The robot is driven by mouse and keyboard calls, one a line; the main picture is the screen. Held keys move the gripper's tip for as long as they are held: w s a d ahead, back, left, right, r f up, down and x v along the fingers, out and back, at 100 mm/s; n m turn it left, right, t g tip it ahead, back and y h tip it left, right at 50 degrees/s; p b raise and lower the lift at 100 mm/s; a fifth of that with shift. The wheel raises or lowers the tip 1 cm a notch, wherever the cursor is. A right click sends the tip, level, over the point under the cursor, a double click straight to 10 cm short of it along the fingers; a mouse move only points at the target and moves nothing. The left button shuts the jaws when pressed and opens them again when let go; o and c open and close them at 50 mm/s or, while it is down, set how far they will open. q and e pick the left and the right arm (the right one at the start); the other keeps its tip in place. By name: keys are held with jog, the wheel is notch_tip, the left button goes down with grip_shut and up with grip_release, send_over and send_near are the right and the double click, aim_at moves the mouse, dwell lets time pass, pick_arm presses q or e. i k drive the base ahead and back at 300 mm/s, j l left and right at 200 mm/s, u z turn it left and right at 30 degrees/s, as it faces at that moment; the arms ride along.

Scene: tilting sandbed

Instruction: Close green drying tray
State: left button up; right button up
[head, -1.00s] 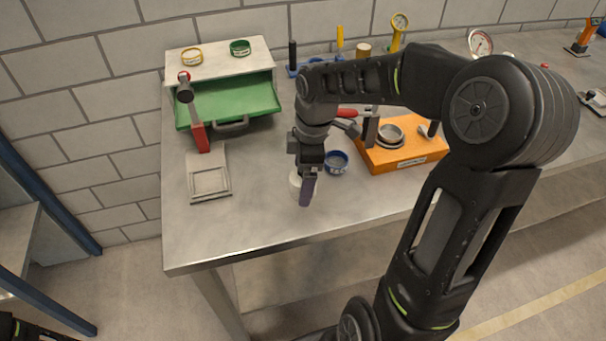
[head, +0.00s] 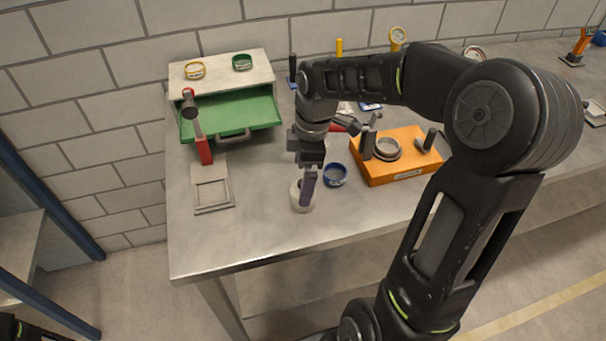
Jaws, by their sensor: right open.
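The green drying tray (head: 232,116) is a drawer standing pulled out of the front of a pale grey cabinet (head: 222,70) at the table's back left. Its grey handle (head: 234,136) is on its front edge. My right gripper (head: 309,186) is open and points down near the table's front, to the right of and in front of the tray. It is apart from the tray. It partly covers a white round piece (head: 301,198); I cannot tell whether they touch.
A red-handled tool (head: 203,148) stands by the tray's left side. A grey square frame (head: 212,195) lies in front of it. A blue ring (head: 335,175) and an orange fixture (head: 392,168) are to the right. Yellow (head: 195,69) and green (head: 242,62) rings sit on the cabinet.

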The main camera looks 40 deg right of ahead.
aim_at(229, 116)
jog(key=k, duration=1)
